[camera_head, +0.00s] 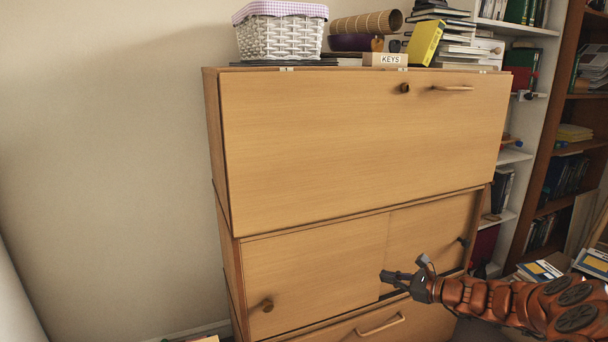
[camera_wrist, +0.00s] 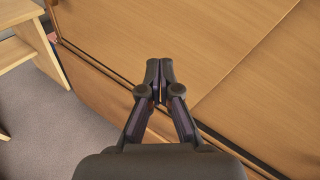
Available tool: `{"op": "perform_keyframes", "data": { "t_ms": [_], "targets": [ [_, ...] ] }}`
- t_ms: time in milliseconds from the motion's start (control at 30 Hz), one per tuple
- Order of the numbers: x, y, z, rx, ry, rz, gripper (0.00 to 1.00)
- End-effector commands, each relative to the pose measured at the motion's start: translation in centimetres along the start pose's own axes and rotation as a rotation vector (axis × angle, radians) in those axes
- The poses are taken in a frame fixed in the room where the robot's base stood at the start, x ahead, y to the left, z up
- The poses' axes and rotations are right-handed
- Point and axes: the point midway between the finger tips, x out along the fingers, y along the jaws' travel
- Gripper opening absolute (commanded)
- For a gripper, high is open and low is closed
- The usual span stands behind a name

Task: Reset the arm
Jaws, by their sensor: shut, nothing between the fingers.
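My gripper (camera_head: 388,278) is at the lower right in the head view, at the end of my orange-brown arm. It is in front of the lower part of a wooden bureau (camera_head: 350,145), near its sliding doors. In the wrist view my gripper (camera_wrist: 160,68) points at the bureau's wooden front (camera_wrist: 215,40), with its two fingertips together and nothing between them. I cannot tell whether the fingertips touch the wood. The bureau's large upper flap is closed.
On the bureau top stand a white basket (camera_head: 281,38), a KEYS box (camera_head: 385,59), a yellow box (camera_head: 425,43) and stacked books. Bookshelves (camera_head: 545,150) stand at the right, with books low beside my arm. A light wooden piece of furniture (camera_wrist: 18,50) is at the wrist view's left.

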Motion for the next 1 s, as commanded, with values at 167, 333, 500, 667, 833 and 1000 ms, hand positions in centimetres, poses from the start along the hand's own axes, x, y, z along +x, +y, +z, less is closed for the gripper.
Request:
{"op": "perform_keyframes", "data": {
  "t_ms": [167, 333, 500, 667, 833, 1000],
  "targets": [
    [0.8, 4.4, 11.4, -0.202, -0.042, 0.176, 0.00],
    [0.2, 9.8, 19.7, -0.400, -0.069, 0.348, 0.00],
    [-1.6, 15.1, 26.1, -0.594, -0.079, 0.516, 0.00],
    [-4.4, 19.6, 30.6, -0.774, -0.070, 0.667, 0.00],
    [-8.3, 23.8, 34.0, -0.951, -0.049, 0.828, 0.00],
    [-12.9, 27.0, 36.2, -1.109, -0.008, 0.990, 0.00]
  ]
}}
